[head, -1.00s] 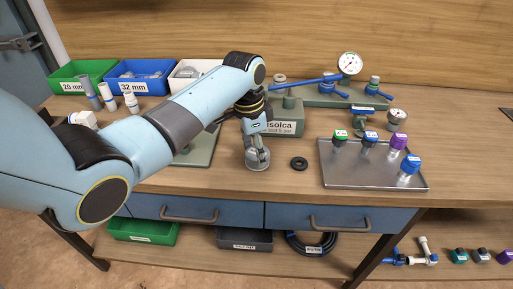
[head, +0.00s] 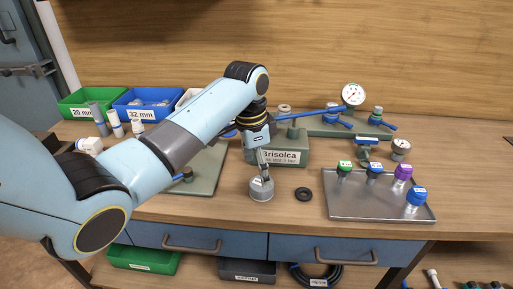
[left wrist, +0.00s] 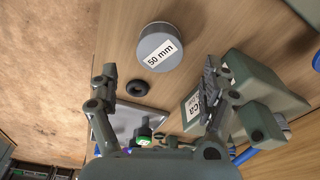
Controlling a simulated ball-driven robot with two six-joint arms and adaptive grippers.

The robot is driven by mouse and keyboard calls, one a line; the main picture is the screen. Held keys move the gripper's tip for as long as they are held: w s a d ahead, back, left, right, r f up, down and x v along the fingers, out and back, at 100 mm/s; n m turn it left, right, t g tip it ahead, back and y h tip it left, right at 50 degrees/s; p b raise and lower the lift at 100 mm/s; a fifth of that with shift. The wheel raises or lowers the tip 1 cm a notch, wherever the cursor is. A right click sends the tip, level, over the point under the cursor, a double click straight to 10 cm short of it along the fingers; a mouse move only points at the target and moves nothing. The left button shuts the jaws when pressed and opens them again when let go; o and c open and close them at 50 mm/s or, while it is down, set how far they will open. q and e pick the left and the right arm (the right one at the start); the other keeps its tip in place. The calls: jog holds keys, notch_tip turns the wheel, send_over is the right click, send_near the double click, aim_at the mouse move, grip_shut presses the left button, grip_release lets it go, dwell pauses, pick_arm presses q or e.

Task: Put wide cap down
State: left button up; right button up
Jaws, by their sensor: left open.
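The wide cap (head: 261,190) is a short grey cylinder standing on the wooden bench top, in front of the green-grey Brisolca block. In the left wrist view the cap (left wrist: 160,47) shows its round top with a "50 mm" label. My left gripper (head: 263,168) is just above and behind the cap in the head view. In the left wrist view its two fingers (left wrist: 160,78) are spread wide with nothing between them, and the cap lies beyond the tips. My right gripper is in neither view.
A black ring (head: 304,194) lies right of the cap. A metal tray (head: 380,208) with several coloured-top fittings stands further right. The Brisolca block (head: 290,148) is close behind. A green-grey plate (head: 205,180) lies left. The bench's front edge is near the cap.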

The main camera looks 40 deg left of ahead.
aim_at(255, 184)
pick_arm(q)
notch_tip(255, 184, up, 8)
jog(key=shift+s+a+f, duration=0.25)
jog(key=shift+s, duration=0.1)
